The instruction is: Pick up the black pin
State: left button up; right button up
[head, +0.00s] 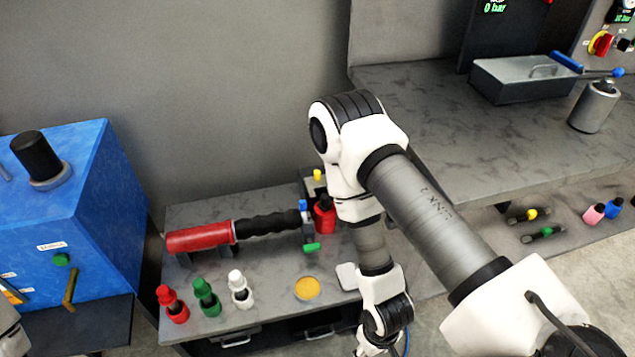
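I cannot make out a black pin for certain. A black cylinder (37,156) stands upright in a grey collar on top of the blue box at the left. Only a bit of my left arm shows at the lower left edge.
A red tool with a black grip (270,225) lies across the low table (270,260), near a yellow disc (307,288). A higher grey bench (450,110) at the right bears a metal box (520,78) and a grey canister (594,108). Pink (593,214) and blue (613,208) pins stand below.

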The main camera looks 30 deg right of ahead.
aim_at(325, 204)
jog(key=i+z, duration=0.1)
jog(key=z, duration=0.3)
jog(key=i+z, duration=0.1)
jog(key=z, duration=0.35)
jog(key=i+z, duration=0.1)
jog(key=z, duration=0.3)
jog(key=i+j+z, duration=0.1)
jog(key=z, duration=0.75)
